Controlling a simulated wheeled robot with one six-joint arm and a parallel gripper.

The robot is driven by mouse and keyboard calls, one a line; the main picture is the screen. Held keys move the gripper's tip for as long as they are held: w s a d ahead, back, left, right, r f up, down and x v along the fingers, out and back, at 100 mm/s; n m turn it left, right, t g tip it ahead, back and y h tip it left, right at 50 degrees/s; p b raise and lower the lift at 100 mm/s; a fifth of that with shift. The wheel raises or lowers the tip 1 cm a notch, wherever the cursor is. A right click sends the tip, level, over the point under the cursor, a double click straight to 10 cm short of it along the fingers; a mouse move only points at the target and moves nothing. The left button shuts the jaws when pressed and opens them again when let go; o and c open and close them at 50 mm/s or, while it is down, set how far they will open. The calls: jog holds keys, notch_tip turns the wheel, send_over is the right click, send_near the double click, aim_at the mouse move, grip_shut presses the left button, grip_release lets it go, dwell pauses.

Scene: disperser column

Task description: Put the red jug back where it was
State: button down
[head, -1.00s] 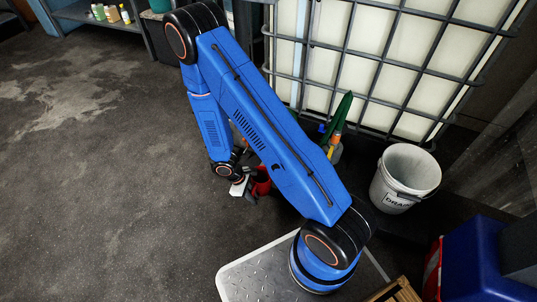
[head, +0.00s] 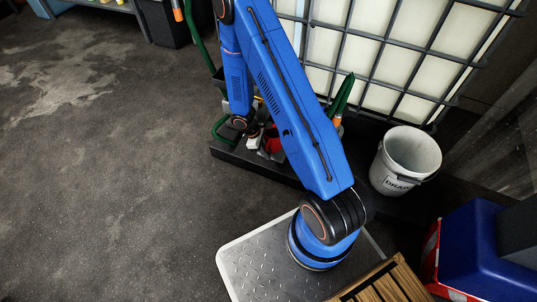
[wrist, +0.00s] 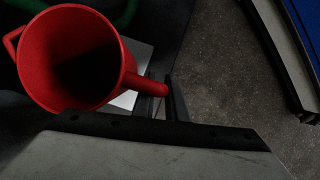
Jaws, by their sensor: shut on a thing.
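The red jug (wrist: 48,88) fills the upper left of the wrist view, seen from above into its dark, open mouth. Its handle (wrist: 150,87) points right, between the two dark fingers of my gripper (wrist: 168,98), which is shut on it. In the head view my gripper (head: 250,137) is low, over or beside a dark ledge. The red jug (head: 271,146) shows there only in part, behind my blue arm. I cannot tell whether the jug's base touches anything.
A dark ledge (head: 232,155) runs below the caged white tank (head: 400,60). A green hose (head: 197,42) and a green funnel-like item (head: 342,95) stand by it. A white bucket (head: 405,160) is on the right. The floor on the left is clear.

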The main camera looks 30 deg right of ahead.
jog(key=shift+w+d+f, duration=0.2)
jog(key=shift+d+f, duration=0.1)
jog(key=shift+f, duration=0.3)
jog(key=shift+w+d+f, duration=0.25)
jog(key=shift+d+f, duration=0.05)
jog(key=shift+f, duration=0.25)
jog(key=shift+w+d+f, duration=0.2)
jog(key=shift+d+f, duration=0.1)
jog(key=shift+f, duration=0.3)
jog(key=c, duration=1.8)
grip_release()
jog(key=shift+f, duration=0.15)
jog(key=shift+o, duration=0.2)
jog(key=v, duration=1.2)
jog(key=shift+s, duration=0.1)
